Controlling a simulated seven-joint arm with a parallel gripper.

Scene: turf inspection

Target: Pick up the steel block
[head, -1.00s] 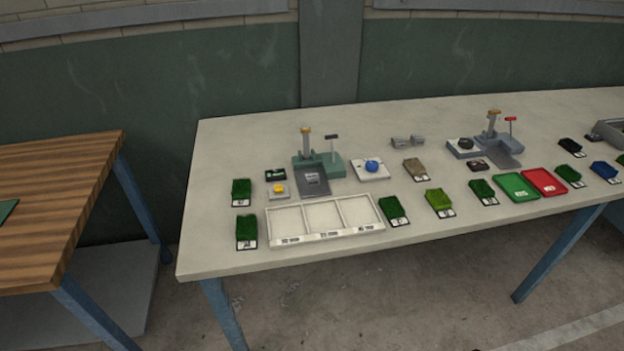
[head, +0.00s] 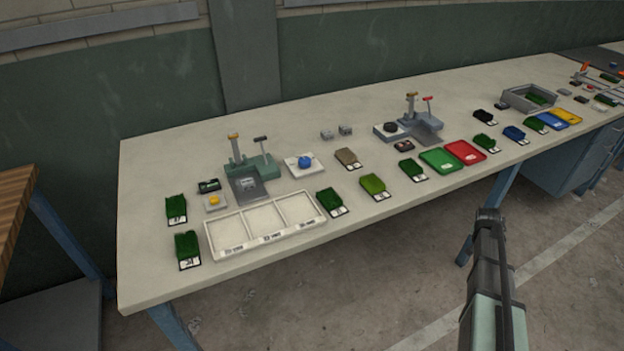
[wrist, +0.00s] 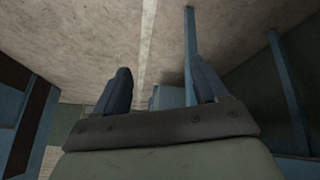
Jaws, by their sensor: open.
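Two small grey metal blocks stand side by side towards the back of the long bench in the head view, a left one (head: 327,134) and a right one (head: 345,130). They look alike, and I cannot tell which is the steel block. My gripper (wrist: 158,88) is open in the wrist view, its two dark fingers apart with nothing between them. That view shows floor and blue legs, and no block. In the head view my arm rises in front of the bench at the lower right, well away from the blocks.
The bench (head: 150,290) holds a white three-part tray (head: 225,254), a green-based press (head: 262,166), a grey press (head: 424,125), green turf samples, a green tray (head: 441,161) and a red tray (head: 466,153). Bare bench top lies around the blocks. A wooden table (head: 14,215) stands left.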

